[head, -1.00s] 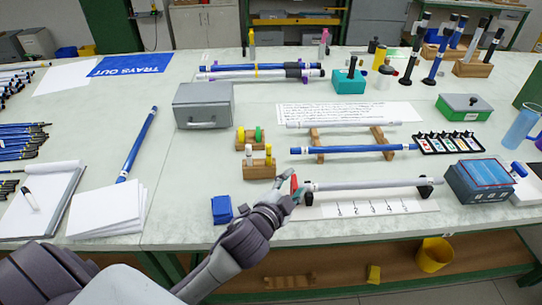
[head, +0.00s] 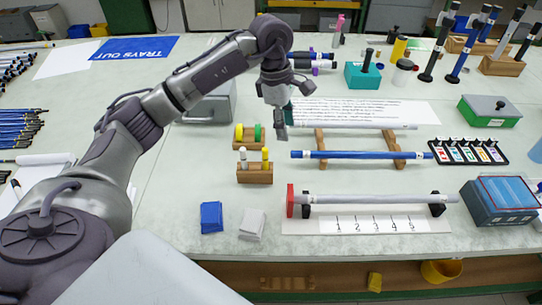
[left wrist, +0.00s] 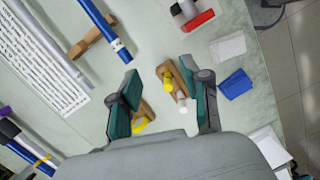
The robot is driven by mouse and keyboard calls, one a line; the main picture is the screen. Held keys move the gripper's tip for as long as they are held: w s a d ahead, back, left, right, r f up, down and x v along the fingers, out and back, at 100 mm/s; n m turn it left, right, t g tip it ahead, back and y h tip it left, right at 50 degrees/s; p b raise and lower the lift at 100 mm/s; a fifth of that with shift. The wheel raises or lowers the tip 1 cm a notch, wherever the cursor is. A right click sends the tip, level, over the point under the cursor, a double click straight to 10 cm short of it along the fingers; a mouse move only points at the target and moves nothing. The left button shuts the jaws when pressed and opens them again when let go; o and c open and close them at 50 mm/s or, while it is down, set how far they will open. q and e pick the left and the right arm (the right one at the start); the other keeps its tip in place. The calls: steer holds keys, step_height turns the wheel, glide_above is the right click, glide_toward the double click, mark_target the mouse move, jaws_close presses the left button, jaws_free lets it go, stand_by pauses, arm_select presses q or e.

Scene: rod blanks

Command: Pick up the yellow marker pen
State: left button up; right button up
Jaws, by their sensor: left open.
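The yellow marker pen (head: 265,156) stands upright in a small wooden block (head: 255,177), to the right of a white marker (head: 243,155). In the left wrist view, the yellow pen (left wrist: 167,82) shows between the finger pads, next to the white marker (left wrist: 181,99). My left gripper (head: 281,128) is open and empty. In the head view it hangs fingers down above the table, slightly right of and beyond the pen, apart from it. My right gripper is in neither current view.
A holder with yellow and green rolls (head: 249,135) stands just behind the block. A blue rod (head: 350,155) on wooden rests lies to the right. Blue (head: 211,217) and grey (head: 252,224) pads lie in front; some bare table separates them from the block.

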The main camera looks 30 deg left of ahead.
arm_select(q)
steer(key=r+y, duration=0.2)
glide_above(265, 149)
steer(key=f, duration=0.2)
steer(key=f+p, duration=0.1)
steer(key=f, duration=0.5)
steer(key=shift+w+d, duration=0.15)
steer(key=shift+w, duration=0.1)
steer(key=f, duration=0.1)
steer(key=f+p, duration=0.1)
steer(key=f, duration=0.1)
steer(key=f+p, duration=0.1)
steer(key=shift+s+f, duration=0.3)
steer(key=shift+f, duration=0.65)
jaws_close()
